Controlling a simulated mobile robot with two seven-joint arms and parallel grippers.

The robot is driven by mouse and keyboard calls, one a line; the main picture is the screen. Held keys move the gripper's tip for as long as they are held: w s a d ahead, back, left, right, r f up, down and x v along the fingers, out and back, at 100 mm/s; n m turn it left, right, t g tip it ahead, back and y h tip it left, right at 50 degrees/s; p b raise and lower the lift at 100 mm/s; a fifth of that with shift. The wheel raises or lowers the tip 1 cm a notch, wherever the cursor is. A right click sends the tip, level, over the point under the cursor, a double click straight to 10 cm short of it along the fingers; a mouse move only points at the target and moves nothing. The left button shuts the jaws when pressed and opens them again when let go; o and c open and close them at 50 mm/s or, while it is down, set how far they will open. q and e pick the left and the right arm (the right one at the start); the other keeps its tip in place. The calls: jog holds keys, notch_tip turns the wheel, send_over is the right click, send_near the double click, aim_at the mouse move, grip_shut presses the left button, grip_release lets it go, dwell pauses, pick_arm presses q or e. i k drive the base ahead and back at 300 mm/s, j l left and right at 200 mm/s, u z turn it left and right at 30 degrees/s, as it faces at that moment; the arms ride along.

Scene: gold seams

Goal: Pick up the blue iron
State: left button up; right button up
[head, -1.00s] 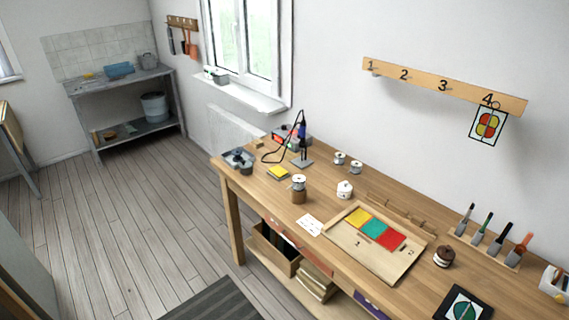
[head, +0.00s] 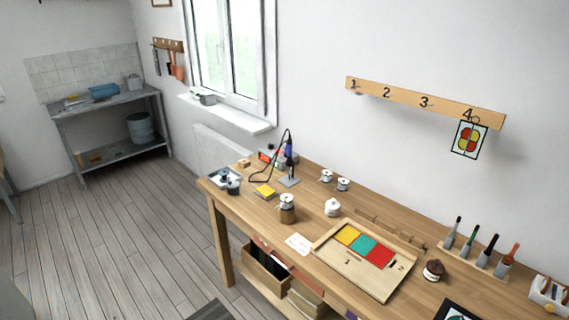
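The blue iron (head: 289,150) stands upright in its stand (head: 289,181) at the far left part of the wooden workbench (head: 330,210). A dark cord loops from it to the left, toward a box with a red front (head: 268,155) behind it. Neither of my grippers shows in the head view.
A board with coloured panes (head: 345,262) lies mid-bench. Open floor (head: 140,240) lies left of the bench.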

aim_at(289, 160)
jog(key=i+u, duration=0.3)
jog(key=i, duration=0.2)
jog(key=i+u, duration=0.35)
jog(key=i, duration=0.15)
jog(key=i+l+u, duration=0.3)
jog(key=i, duration=0.15)
